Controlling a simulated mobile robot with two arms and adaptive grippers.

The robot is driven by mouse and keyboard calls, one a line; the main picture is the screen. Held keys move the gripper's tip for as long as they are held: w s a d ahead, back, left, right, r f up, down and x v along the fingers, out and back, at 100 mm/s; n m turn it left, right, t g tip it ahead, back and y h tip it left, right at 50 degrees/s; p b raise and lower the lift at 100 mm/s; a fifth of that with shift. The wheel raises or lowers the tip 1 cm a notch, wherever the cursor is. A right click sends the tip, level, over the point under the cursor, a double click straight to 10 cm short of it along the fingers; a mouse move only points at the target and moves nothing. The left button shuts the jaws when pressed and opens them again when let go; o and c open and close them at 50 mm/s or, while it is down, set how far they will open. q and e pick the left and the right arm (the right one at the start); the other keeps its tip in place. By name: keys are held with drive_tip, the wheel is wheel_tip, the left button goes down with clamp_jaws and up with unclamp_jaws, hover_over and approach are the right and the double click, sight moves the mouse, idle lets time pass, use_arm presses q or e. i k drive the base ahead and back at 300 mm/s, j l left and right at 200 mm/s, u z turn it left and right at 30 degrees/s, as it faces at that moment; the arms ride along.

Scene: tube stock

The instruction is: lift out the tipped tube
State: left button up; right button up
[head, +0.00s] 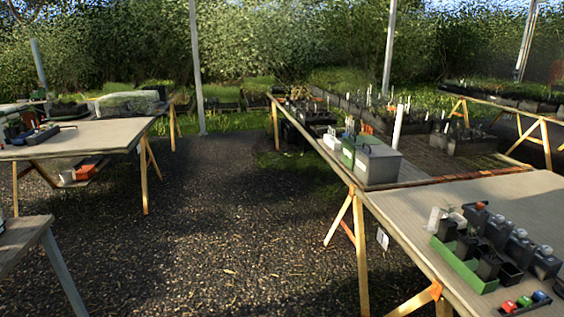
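I cannot make out a tipped tube for certain. On the right table stands a long green tray (461,266) with several dark square pots in it. Behind it is a row of dark containers (519,246), some with pale or orange tops. A small dark rack with red, green and blue tops (524,302) is in front of them. On the left table lies another dark rack (36,136) with small coloured tops, too small to tell whether anything in it is tilted. Neither of my grippers is in view.
The right table (415,212) and left table (90,138) stand on wooden trestles. A grey bench (20,235) juts in at the left edge. A grey box (377,165) stands farther back on the right. The dark gravel floor (200,230) between the tables is clear.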

sight(325, 129)
drive_tip(key=i, duration=2.6)
drive_tip(key=i+z, duration=0.25)
drive_tip(key=i, duration=0.3)
drive_tip(key=i+j+z, duration=0.2)
drive_tip(key=i, duration=0.35)
drive_tip(key=i+j+z, duration=0.25)
drive_tip(key=i, duration=0.3)
drive_tip(key=i+j+z, duration=0.2)
drive_tip(key=i, duration=0.3)
drive_tip(key=j, duration=0.1)
